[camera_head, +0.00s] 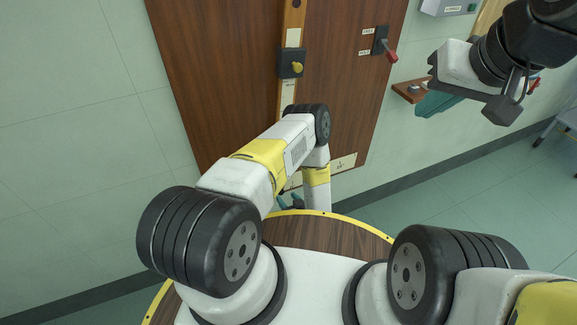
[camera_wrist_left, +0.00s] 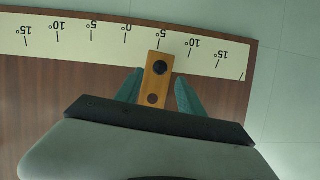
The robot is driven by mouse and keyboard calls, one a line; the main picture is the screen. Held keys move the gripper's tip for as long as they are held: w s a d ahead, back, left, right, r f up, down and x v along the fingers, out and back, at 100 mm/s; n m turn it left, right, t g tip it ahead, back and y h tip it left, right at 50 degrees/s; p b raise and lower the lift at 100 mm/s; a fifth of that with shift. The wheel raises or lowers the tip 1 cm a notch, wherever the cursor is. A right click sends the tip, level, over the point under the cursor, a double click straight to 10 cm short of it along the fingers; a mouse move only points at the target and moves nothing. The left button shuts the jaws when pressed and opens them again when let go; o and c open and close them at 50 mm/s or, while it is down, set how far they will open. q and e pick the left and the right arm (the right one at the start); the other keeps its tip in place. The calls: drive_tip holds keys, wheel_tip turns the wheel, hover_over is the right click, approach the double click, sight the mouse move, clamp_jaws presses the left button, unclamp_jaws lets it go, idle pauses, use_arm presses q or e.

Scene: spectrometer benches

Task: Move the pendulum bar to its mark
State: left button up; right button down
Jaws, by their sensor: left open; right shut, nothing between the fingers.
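The pendulum bar (camera_head: 293,18) is a narrow orange-brown wooden strip on a dark wooden board. Its lower part is hidden behind my left arm in the head view. In the left wrist view its lower end (camera_wrist_left: 156,80), with a dark round spot, lies at a 5° label right of 0° on the cream degree scale (camera_wrist_left: 75,33). My left gripper (camera_wrist_left: 160,90) is open, with a teal finger on each side of the bar end. The gripper (camera_head: 291,201) is partly hidden in the head view. My right gripper (camera_head: 436,104) is shut and empty at the upper right.
A dark block with a yellow knob (camera_head: 297,67) sits over the bar's upper part. A red-handled switch (camera_head: 386,48) with two labels is on the board's right. A small wooden shelf (camera_head: 408,90) is beside my right gripper.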

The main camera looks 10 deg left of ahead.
sight(282, 192)
use_arm(q)
drive_tip(key=x, duration=0.5)
drive_tip(key=shift+w+a, duration=0.15)
drive_tip(key=shift+w, duration=0.05)
clamp_jaws()
idle(1.2)
